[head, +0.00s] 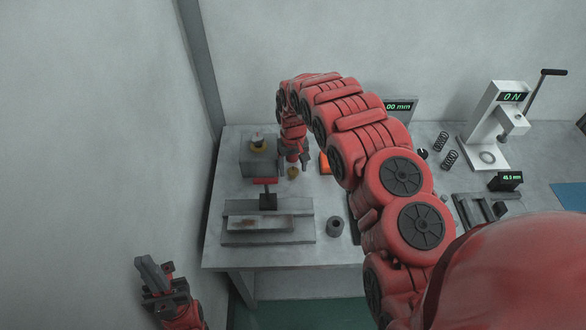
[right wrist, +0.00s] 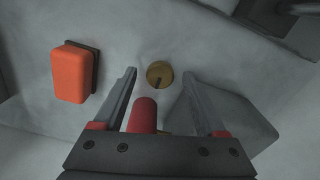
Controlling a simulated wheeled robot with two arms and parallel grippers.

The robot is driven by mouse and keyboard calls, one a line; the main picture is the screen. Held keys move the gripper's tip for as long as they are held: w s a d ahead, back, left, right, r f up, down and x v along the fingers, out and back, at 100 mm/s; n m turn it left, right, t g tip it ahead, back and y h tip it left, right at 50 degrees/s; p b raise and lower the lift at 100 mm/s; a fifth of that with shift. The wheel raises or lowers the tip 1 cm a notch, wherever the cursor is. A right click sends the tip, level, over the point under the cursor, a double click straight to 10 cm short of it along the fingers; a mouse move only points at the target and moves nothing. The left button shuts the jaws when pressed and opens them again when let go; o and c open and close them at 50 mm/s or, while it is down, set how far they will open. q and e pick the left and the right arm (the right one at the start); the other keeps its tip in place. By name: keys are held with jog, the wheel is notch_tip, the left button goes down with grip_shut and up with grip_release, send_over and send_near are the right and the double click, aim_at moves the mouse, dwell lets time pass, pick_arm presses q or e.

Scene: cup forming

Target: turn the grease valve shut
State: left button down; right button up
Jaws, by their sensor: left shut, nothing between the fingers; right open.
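A red rounded handle (right wrist: 143,115), which looks like the grease valve's handle, shows between the fingers of my right gripper (right wrist: 160,75) in the right wrist view. A bit of brass shows by its base. The fingers are open, one on each side, and I cannot tell whether they touch it. It stands beside a grey box (right wrist: 235,122), also in the head view (head: 257,161). There my right gripper (head: 297,160) is just right of the box, and the handle cannot be told apart from it. My left gripper (head: 153,274) is shut and empty, off the table's left.
A brass disc (right wrist: 160,73) lies past my right fingertips. An orange block (right wrist: 74,74) is to their left. A press fixture with a red handle (head: 265,181) and a dark ring (head: 335,226) stand nearer. My right arm hides the table's middle.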

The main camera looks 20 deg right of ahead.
aim_at(293, 170)
notch_tip(293, 170, up, 7)
jog(key=shift+w+f+p, duration=0.1)
jog(key=shift+f+p, duration=0.1)
jog(key=shift+p, duration=0.75)
notch_tip(293, 170, up, 10)
jog(key=p, duration=0.9)
jog(key=shift+p, duration=0.4)
jog(key=shift+f, duration=0.15)
